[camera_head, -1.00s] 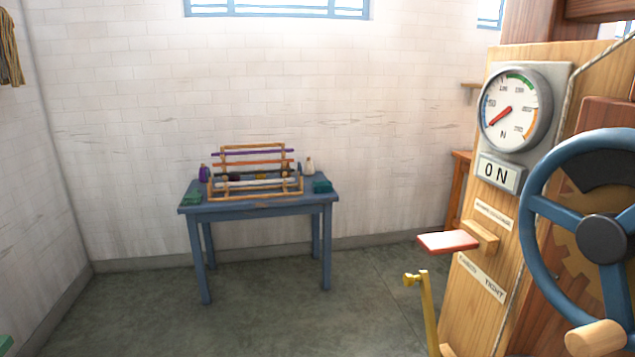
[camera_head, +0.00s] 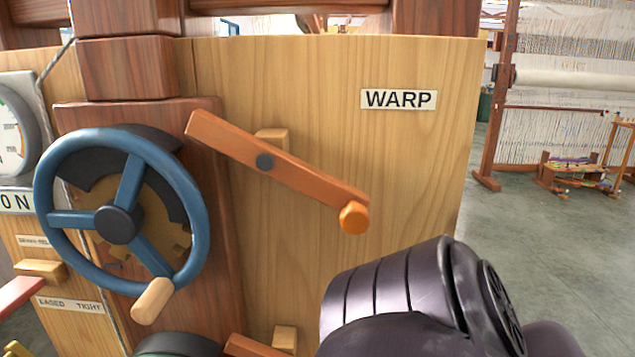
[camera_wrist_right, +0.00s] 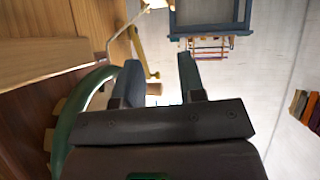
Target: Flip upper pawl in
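The upper pawl (camera_head: 300,174) looks to be the orange-brown bar on the pale wooden panel in the head view. It turns on a dark pivot and slopes down to the right, ending in an orange knob. Its upper left end lies near the blue handwheel (camera_head: 118,222), over the edge of the dark wood block. A second similar bar (camera_head: 250,346) is cut off at the bottom edge. My right gripper (camera_wrist_right: 158,62) is open and empty in the right wrist view, beside a green wheel rim (camera_wrist_right: 68,127). My left gripper is not in view.
A white WARP label (camera_head: 398,99) is on the panel (camera_head: 420,160). A gauge (camera_head: 14,130) is at the left edge. My dark right arm fills the bottom right. The wrist view shows a yellow lever (camera_wrist_right: 141,52) and blue table (camera_wrist_right: 209,28).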

